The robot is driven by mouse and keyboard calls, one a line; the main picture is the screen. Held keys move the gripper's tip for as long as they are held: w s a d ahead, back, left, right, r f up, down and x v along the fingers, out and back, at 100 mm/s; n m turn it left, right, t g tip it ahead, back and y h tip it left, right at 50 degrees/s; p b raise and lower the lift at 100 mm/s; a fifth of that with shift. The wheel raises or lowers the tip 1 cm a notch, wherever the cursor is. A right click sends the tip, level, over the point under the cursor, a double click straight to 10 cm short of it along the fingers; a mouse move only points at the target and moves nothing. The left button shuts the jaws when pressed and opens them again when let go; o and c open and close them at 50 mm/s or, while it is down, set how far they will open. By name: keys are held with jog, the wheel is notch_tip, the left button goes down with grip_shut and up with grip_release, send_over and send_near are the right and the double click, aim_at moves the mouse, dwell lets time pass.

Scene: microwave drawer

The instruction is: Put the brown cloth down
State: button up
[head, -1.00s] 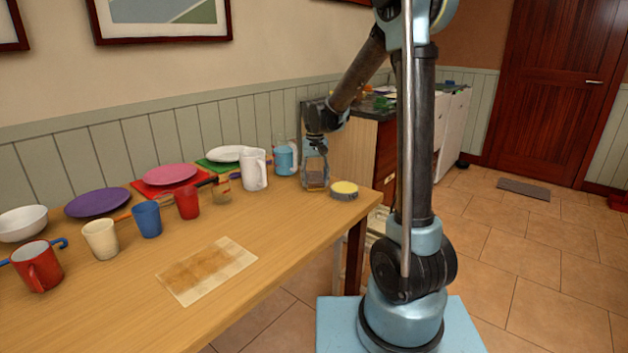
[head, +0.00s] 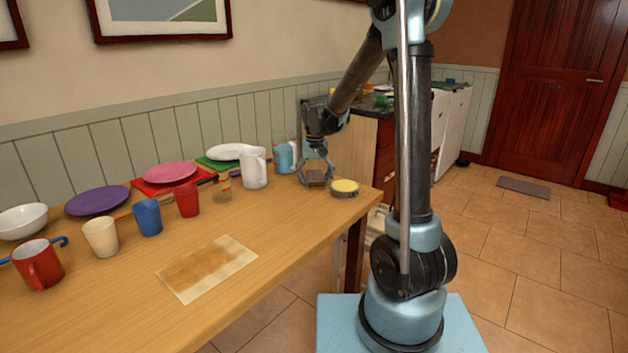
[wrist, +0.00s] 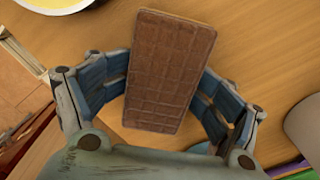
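The brown cloth (head: 314,178) appears as a flat, brown rectangular piece with a grid pattern. It is at the table's far right end, and it also shows in the wrist view (wrist: 171,70). My gripper (head: 316,172) is over it, with its fingers spread on either side. In the wrist view, my gripper (wrist: 165,85) looks open around the cloth, with the fingers close to its long edges. The cloth appears to lie on the wooden table (head: 120,310), though the contact underneath is hidden.
A yellow-topped round tin (head: 344,188) stands just right of my gripper, near the table edge. A white pitcher (head: 253,168) and a light blue mug (head: 284,158) stand to the left. A stained, pale mat (head: 208,268) lies nearer the front. Several cups and plates line the back.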

aim_at(315, 175)
jog(key=shift+s+r, duration=0.1)
jog(key=shift+r, duration=0.1)
notch_tip(315, 175, up, 12)
jog(key=s+d+r, duration=0.2)
jog(key=s+d, duration=0.5)
jog(key=d, duration=0.1)
jog(key=s+d+f, duration=0.4)
jog(key=s, duration=0.4)
jog(key=s+d+f+t, duration=0.1)
jog(key=s+d+f, duration=0.3)
jog(key=s, duration=0.4)
jog(key=s+d+f+m+t, duration=0.1)
jog(key=s+d+f, duration=0.4)
jog(key=s, duration=0.3)
jog(key=shift+s+f, duration=0.25)
jog(key=shift+f, duration=0.45)
jog(key=shift+d, duration=0.1)
